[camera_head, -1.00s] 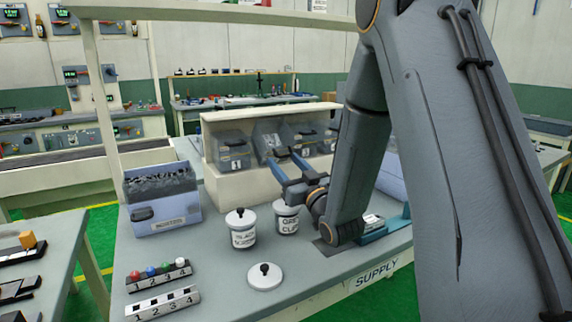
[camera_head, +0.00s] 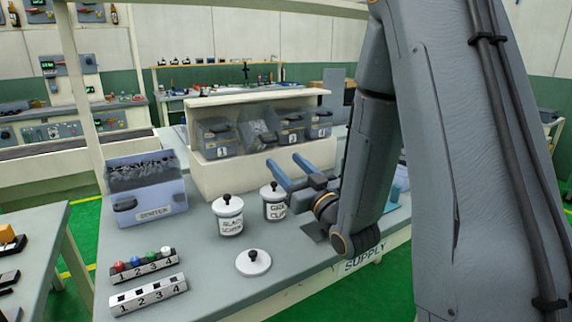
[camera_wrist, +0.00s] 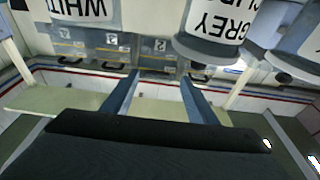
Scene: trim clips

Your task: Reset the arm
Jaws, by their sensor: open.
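My gripper (camera_head: 284,162) is open, its two blue-grey fingers parallel and apart with nothing between them. In the head view it appears above and behind the grey clip jar (camera_head: 275,204), in front of the bin shelf. It looks clear of the table. The wrist view shows the open fingers (camera_wrist: 160,78) and an inverted scene, with a jar labelled GREY (camera_wrist: 215,30) and one labelled WHITE (camera_wrist: 84,10) along its top edge. My arm comes down from the upper right and hides part of the table's right side.
Behind stands a shelf (camera_head: 225,177) with several grey bins. Another table (camera_head: 40,240) is at left.

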